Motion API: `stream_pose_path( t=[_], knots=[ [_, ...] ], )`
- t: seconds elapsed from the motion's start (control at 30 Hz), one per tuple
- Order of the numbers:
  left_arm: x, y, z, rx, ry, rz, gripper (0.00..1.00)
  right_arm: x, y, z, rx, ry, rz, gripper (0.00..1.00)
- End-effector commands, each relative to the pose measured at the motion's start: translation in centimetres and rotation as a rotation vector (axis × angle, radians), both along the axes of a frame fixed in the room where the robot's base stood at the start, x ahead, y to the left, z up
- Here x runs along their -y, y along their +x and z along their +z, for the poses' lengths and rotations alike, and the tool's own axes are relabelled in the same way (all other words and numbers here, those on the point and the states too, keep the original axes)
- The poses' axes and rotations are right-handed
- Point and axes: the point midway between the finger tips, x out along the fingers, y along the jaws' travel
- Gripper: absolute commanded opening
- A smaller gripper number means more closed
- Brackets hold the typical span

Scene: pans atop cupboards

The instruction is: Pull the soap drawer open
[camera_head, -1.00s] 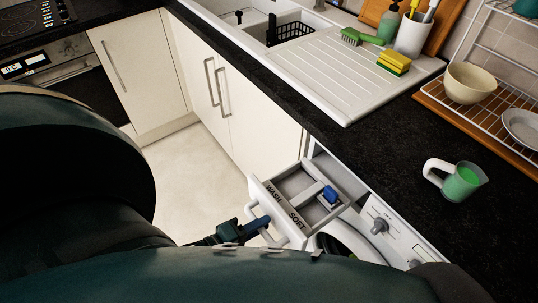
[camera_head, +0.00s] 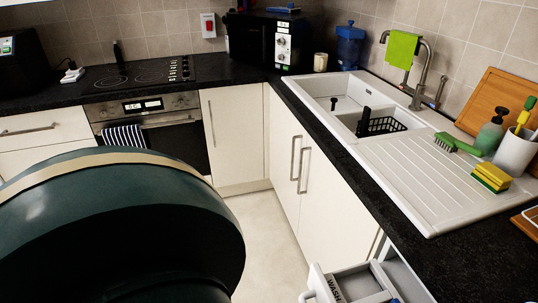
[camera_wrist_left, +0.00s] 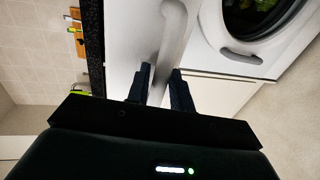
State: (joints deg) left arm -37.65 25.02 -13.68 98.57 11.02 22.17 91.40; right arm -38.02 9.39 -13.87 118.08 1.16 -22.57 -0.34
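The soap drawer (camera_head: 325,284) is pulled out from under the worktop at the bottom of the head view, with "WASH" lettering and compartments showing. Its lower part is cut off by the frame edge. A small piece of its light handle (camera_head: 305,296) shows there. In the left wrist view the curved pale handle (camera_wrist_left: 172,38) runs down between the two dark fingers of my left gripper (camera_wrist_left: 161,76), which close in on both sides of it. My left gripper is out of the head view, and my right gripper is in neither view.
The washing machine door (camera_wrist_left: 255,25) is beside the gripper. Above are the black worktop (camera_head: 462,255), sink (camera_head: 345,92), sponge (camera_head: 490,178) and green brush (camera_head: 457,144). My large dark arm covers the lower left. Floor (camera_head: 265,235) is clear before the cupboards.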

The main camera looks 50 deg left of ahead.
Motion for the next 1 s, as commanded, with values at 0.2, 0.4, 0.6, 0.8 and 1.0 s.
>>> stream_pose_path(
  t=[0.2,0.4,0.6,0.8,1.0],
  knots=[
    [-1.4,-3.9,0.6,-0.009,0.003,-0.002,0.22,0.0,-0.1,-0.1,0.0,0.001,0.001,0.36],
    [-2.9,-8.0,1.6,-0.007,0.002,-0.001,0.22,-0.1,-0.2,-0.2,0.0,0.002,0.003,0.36],
    [-3.9,-10.7,2.3,-0.004,0.001,0.0,0.22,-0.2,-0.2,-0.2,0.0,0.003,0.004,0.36],
    [-4.3,-11.6,2.6,-0.001,0.001,0.0,0.22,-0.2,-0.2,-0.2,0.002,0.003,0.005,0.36],
    [-4.3,-11.6,2.6,-0.001,0.001,0.001,0.22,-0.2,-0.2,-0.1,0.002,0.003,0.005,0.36]
  ],
)
